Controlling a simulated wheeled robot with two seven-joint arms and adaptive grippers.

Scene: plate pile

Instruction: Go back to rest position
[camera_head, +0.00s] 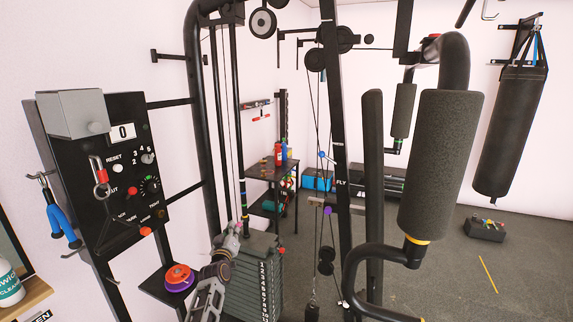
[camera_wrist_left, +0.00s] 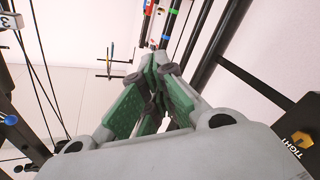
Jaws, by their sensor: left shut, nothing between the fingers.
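My left gripper (camera_head: 231,238) reaches up from the bottom middle of the head view. It is beside the top of the numbered weight stack (camera_head: 262,285) and in front of the machine's black uprights. In the left wrist view its green-padded fingers (camera_wrist_left: 155,75) come together at the tips, shut with nothing between them. I cannot tell whether the gripper touches the machine. My right gripper does not show in either view.
A control panel (camera_head: 128,205) stands left of my arm. A small black shelf with orange and purple discs (camera_head: 180,276) is close beside my left arm. A padded roller (camera_head: 440,160) hangs at the right. Open grey floor (camera_head: 450,275) lies at the right.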

